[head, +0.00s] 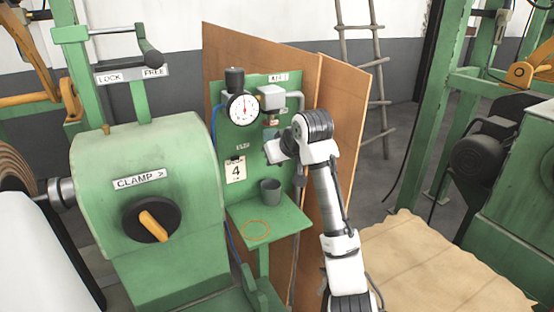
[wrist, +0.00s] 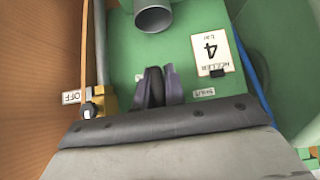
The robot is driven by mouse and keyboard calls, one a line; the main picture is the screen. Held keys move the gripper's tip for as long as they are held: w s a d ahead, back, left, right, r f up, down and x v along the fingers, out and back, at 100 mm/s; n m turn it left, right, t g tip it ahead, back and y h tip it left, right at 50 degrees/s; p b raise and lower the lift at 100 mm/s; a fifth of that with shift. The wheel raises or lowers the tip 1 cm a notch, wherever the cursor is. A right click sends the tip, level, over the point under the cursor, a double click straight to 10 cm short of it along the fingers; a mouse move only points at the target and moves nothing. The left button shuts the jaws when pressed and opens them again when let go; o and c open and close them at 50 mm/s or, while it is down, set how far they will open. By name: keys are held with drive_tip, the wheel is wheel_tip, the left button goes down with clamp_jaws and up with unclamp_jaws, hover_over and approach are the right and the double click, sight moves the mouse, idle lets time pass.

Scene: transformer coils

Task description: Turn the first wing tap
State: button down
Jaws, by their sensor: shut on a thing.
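The green panel (head: 228,140) carries the taps and gauge. In the wrist view my gripper (wrist: 158,88) is at the panel face, its two dark fingers close together around a narrow black piece (wrist: 154,86), which looks like the wing of a tap. The fingers hide most of it, so its angle is hard to tell. In the head view my gripper (head: 274,151) reaches the panel from the right and covers the tap. A brass fitting (wrist: 109,99) with an OFF label (wrist: 72,97) sits beside the fingers in the wrist view.
A dial gauge (head: 242,107) and a card reading 4 (head: 236,169) are on the panel. A brown board (head: 345,125) stands close on the right.

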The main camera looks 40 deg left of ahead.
drive_tip(key=c, duration=1.5)
unclamp_jaws()
drive_tip(key=shift+o, duration=0.2)
drive_tip(key=b+v, duration=0.2)
drive_tip(key=v, duration=1.1)
drive_tip(key=shift+d+r, duration=0.25)
drive_tip(key=shift+r, duration=0.05)
drive_tip(key=shift+s, duration=0.1)
